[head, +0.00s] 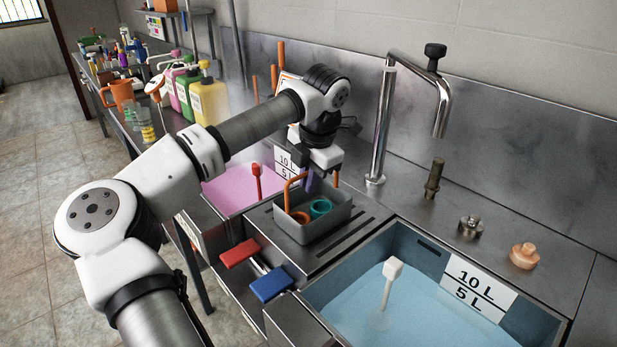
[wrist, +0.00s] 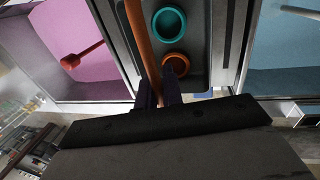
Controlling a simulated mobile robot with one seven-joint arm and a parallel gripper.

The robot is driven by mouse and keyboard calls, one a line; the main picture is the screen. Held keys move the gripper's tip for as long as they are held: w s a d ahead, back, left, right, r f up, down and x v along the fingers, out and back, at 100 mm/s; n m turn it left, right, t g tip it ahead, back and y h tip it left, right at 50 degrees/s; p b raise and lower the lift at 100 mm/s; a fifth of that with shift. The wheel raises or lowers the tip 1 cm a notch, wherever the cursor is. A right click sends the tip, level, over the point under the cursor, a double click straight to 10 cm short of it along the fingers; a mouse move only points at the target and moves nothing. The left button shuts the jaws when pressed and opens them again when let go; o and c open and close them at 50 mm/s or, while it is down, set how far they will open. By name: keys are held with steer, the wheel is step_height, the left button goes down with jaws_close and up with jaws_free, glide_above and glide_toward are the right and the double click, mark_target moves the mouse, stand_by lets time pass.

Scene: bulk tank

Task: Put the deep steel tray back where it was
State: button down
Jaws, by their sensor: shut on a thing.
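The deep steel tray (head: 318,228) is a grey box with an orange bail handle (head: 289,192). It is upright over the slotted drainboard between the two basins; I cannot tell whether it rests there or hangs just above. A teal ring-shaped piece (head: 320,208) and an orange one (head: 299,217) are inside it. My gripper (head: 312,182) is above the tray, its dark purple fingers shut on the handle. In the wrist view the handle (wrist: 141,45) runs between the fingers, with the teal piece (wrist: 169,23) and orange piece (wrist: 176,64) beside it.
A pink-liquid basin (head: 232,188) is to the left and a blue-liquid basin (head: 345,296) to the right. A tall tap (head: 383,130) stands behind. Red (head: 240,253) and blue (head: 271,284) levers are in front. Bottles (head: 208,100) crowd the left counter.

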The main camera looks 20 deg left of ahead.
steer(key=shift+f, duration=0.1)
steer(key=c, duration=1.5)
jaws_free()
steer(key=shift+c, duration=0.2)
steer(key=v, duration=1.2)
steer(key=shift+r+b, duration=0.25)
steer(key=shift+b, duration=0.1)
steer(key=shift+f, duration=0.1)
